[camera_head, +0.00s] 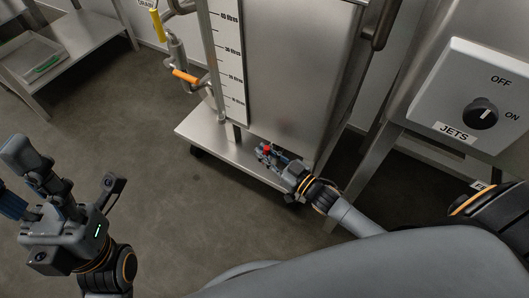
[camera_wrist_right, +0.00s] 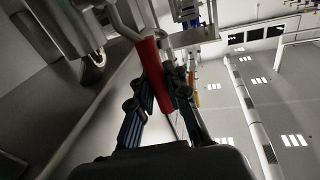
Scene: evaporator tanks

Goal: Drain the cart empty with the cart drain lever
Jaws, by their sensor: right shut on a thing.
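The cart is a steel tank (camera_head: 290,70) on a low wheeled base (camera_head: 205,138), with a white litre scale (camera_head: 229,55) up its front. The red cart drain lever (camera_head: 267,149) is low on the cart, under the tank. My right gripper (camera_head: 268,153) is shut on it. In the right wrist view the red lever sleeve (camera_wrist_right: 151,62) runs between the two fingers, on a bent metal rod. The fingers hide part of it. My left gripper (camera_head: 18,180) is far to the left over bare floor, away from the cart; its fingertips are partly cut off.
Orange (camera_head: 186,76) and yellow (camera_head: 158,25) handles sit on pipework at the cart's left. A JETS panel with a black knob (camera_head: 481,114) is at the right, close to my right arm. A steel table with a tray (camera_head: 28,58) stands at upper left. The floor between is clear.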

